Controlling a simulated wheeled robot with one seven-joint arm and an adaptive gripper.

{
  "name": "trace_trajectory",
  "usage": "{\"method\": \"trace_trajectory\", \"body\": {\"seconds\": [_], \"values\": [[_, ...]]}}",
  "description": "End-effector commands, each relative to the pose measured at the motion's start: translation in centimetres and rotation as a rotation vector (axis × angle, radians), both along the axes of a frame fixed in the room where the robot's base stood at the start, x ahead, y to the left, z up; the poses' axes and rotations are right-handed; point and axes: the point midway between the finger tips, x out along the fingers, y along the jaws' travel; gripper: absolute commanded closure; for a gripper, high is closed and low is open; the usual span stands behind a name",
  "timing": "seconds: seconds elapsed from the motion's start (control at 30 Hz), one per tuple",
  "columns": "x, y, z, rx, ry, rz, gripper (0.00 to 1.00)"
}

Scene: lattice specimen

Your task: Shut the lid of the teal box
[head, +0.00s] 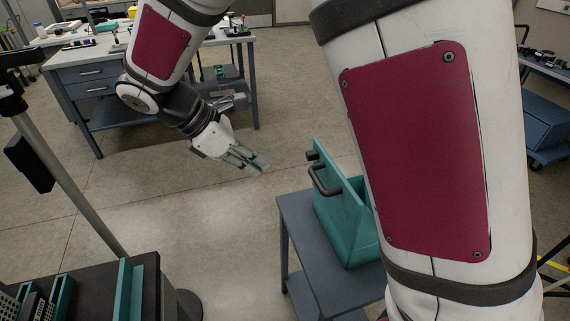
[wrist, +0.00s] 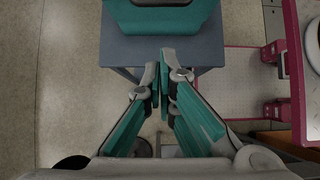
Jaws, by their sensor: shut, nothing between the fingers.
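The teal box (head: 350,240) sits on a small blue-grey table, partly hidden behind my arm in the head view. Its lid (head: 338,188) stands raised and tilted, with a dark handle (head: 322,182) on its left side. My gripper (head: 258,168) is in the air to the left of the box, apart from it, with its fingers shut and empty. In the wrist view, the teal box (wrist: 160,14) shows at the top edge, beyond the fingertips of my gripper (wrist: 160,84). The box's right part and interior are hidden in the head view.
The small table (head: 292,215) has open floor to its left. A workbench (head: 85,62) with drawers stands at the back left. A dark surface with teal parts (head: 130,290) is at the lower left, near a metal pole (head: 65,180). Shelving stands at the right edge.

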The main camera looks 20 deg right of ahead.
Motion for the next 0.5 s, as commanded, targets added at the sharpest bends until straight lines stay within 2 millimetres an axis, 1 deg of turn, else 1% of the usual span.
{"method": "trace_trajectory", "body": {"seconds": [0.17, 0.5], "values": [[-0.2, -1.7, -2.1, -0.001, 0.002, -0.005, 1.00], [-0.3, -5.8, -7.4, 0.000, 0.003, -0.005, 1.00]]}}
